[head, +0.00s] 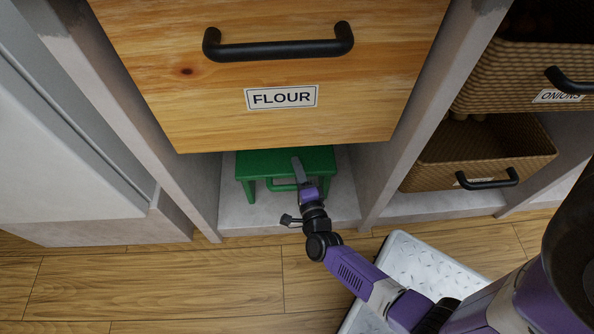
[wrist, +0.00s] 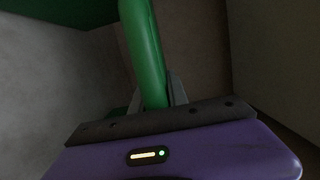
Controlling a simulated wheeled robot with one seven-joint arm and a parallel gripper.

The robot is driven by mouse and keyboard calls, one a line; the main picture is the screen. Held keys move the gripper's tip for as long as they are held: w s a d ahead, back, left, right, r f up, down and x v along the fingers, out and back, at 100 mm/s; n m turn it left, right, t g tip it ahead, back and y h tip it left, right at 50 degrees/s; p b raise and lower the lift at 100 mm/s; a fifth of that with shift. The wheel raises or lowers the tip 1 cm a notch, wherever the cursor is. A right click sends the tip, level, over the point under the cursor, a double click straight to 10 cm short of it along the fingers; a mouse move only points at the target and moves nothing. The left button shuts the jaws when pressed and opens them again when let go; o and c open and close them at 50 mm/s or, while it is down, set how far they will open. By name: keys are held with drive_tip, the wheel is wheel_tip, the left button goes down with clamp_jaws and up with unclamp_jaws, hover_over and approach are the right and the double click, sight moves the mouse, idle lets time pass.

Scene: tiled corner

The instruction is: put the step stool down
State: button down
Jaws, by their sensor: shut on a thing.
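The green step stool (head: 265,163) is in the low open bay under the flour drawer in the head view, with its top close below the drawer's bottom edge. Its legs reach down near the bay floor; I cannot tell whether they touch it. My gripper (head: 297,172) reaches in from the front right. In the wrist view my gripper (wrist: 158,100) is shut on a green bar of the stool (wrist: 145,50). Part of the stool's front is hidden behind my gripper, and its back is in shadow.
The wooden flour drawer (head: 280,80) with a black handle hangs right above. Grey side panels (head: 395,130) bound the bay closely on both sides. Wicker baskets (head: 480,150) stand in the right section. The wooden floor (head: 150,285) in front is clear at left.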

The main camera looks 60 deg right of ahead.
drive_tip(key=shift+r, duration=0.1)
drive_tip(key=shift+f, duration=0.2)
drive_tip(key=c, duration=1.3)
unclamp_jaws()
drive_tip(key=shift+f, duration=0.1)
